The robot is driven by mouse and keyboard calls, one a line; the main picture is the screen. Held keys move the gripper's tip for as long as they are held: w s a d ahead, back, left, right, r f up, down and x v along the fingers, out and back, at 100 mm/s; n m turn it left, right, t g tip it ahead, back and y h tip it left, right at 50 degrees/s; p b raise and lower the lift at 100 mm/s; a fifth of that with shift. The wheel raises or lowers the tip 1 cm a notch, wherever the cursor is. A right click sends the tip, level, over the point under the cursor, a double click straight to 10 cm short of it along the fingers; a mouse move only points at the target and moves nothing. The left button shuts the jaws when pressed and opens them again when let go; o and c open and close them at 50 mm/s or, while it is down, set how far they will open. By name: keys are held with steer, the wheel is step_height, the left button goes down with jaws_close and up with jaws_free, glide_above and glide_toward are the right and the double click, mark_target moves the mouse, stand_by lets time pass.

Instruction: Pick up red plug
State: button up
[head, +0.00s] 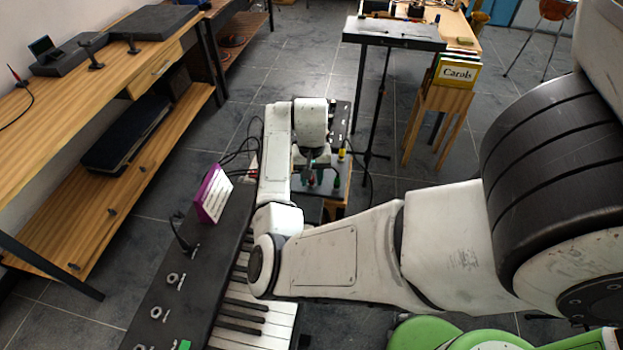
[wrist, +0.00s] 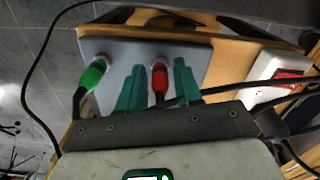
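The red plug (wrist: 159,84) stands in a grey panel (wrist: 200,58) on a wooden block, with a black cable at its lower end. My gripper (wrist: 158,84) has two green fingers, one on each side of the red plug. In the wrist view small gaps show between the fingers and the plug, so the gripper looks open around it. A green plug (wrist: 92,75) sits in the same panel, left of the fingers. In the head view my gripper (head: 309,172) is low over the panel, and the red plug there is small and partly hidden.
A white power strip with a red switch (wrist: 285,78) lies right of the panel, with black cables nearby. A keyboard (head: 245,312) and a purple card (head: 212,193) are near my arm. A yellow plug (head: 341,155) stands by the panel.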

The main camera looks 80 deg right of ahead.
jaws_close()
stand_by(0.3)
